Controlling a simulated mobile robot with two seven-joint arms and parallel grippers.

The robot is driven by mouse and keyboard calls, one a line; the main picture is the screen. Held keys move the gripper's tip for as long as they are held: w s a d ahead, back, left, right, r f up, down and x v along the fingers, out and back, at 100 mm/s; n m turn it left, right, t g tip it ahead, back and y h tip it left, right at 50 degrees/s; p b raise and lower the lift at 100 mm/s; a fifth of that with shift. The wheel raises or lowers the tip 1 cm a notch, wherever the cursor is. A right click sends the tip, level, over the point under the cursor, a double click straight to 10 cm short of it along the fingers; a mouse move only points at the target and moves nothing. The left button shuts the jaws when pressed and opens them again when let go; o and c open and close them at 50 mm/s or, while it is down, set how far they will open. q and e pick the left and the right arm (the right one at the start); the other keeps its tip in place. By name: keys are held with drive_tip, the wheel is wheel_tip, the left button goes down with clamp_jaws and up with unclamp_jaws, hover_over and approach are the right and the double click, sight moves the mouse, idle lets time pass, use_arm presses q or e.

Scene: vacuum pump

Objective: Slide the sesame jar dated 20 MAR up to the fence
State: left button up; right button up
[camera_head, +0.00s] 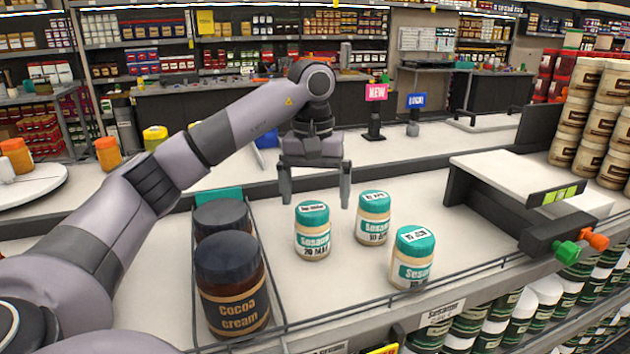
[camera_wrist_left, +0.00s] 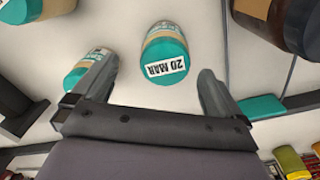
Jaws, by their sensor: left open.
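The sesame jar dated 20 MAR (camera_head: 312,243) stands upright on the pale shelf, the leftmost of three sesame jars with teal lids. The middle jar (camera_head: 373,228) and the right jar (camera_head: 404,272), whose lid reads like 15 JUN, stand to its right. My left gripper (camera_head: 316,200) is open and empty, pointing down above and behind the 20 MAR jar. In the left wrist view the 20 MAR lid label on this jar (camera_wrist_left: 165,66) shows between the open fingers (camera_wrist_left: 155,82), with no contact visible. A low wire rail (camera_head: 365,314), possibly the fence, runs along the shelf's front. My right gripper is out of view.
Dark-lidded cocoa cream jars (camera_head: 232,285) stand in a wire-sided lane just left of the 20 MAR jar. A raised white platform (camera_head: 535,180) with green and orange knobs is at the right. The shelf behind the sesame jars is mostly clear.

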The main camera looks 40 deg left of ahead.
sight(312, 225)
use_arm(q)
drive_tip(key=shift+a+f, duration=0.15)
drive_tip(key=shift+a, duration=0.25)
drive_tip(key=shift+d, duration=0.1)
drive_tip(key=shift+f, duration=3.55)
